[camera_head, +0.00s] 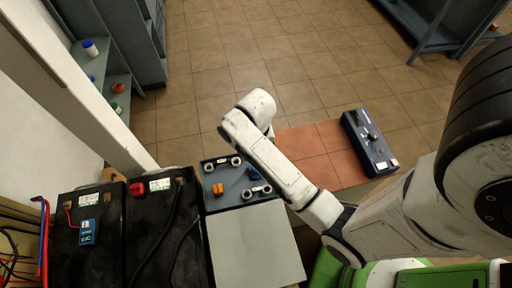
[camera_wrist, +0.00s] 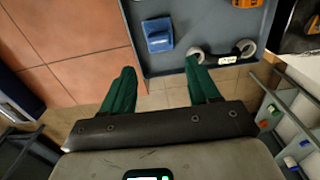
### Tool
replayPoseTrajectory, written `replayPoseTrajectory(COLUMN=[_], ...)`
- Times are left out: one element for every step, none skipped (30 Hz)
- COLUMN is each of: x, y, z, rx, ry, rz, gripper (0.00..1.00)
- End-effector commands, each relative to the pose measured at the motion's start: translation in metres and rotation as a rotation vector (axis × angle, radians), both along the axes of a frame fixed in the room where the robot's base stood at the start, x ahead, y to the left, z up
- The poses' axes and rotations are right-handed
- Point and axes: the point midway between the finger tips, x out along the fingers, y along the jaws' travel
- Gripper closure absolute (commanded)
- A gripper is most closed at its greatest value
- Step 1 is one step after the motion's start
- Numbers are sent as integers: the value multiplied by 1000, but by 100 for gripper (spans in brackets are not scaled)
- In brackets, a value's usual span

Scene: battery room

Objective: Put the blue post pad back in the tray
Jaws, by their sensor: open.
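The blue post pad (camera_wrist: 158,34) is a small blue block with a raised part. It lies inside the dark blue-grey tray (camera_wrist: 182,64), close to one side wall. In the head view the pad (camera_head: 254,173) sits at the right of the tray (camera_head: 212,208). My gripper (camera_wrist: 160,68) is open and empty, with its two green fingers spread. In the wrist view the fingertips are just below the pad in the picture, near the tray's edge. I cannot tell their height over it. In the head view my arm hides the gripper.
The tray also holds an orange block (camera_head: 218,189) and ring-ended grey pieces (camera_head: 257,189). A pale grey panel (camera_head: 252,245) and black batteries (camera_head: 155,235) adjoin it. A blue meter (camera_head: 87,231) is on the left battery. A dark instrument (camera_head: 369,143) stands right; shelves (camera_head: 118,95) are upper left.

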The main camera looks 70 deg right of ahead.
Motion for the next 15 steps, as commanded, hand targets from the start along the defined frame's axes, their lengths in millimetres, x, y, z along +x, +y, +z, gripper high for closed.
replayPoseTrajectory(x=[0,0,0,0,-2,-5,-8,-12,-19,-25,-31,-39,-45,-51,-58], y=[0,0,0,1,2,6,11,17,26,34,42,52,60,67,75], z=[6,8,11,12,14,15,15,15,16,17,18,20,22,24,27], rx=[-1,0,0,-1,-2,-5,-8,-13,-19,-24,-29,-35,-39,-42,-46], ry=[-2,-1,-1,-1,-1,-3,-4,-6,-10,-13,-19,-27,-32,-38,-46], rz=[0,0,1,5,16,45,80,124,196,258,323,411,475,536,611], gripper=[39,39,39,39,39,39,39,39,39,39,39,39,39,39,39])
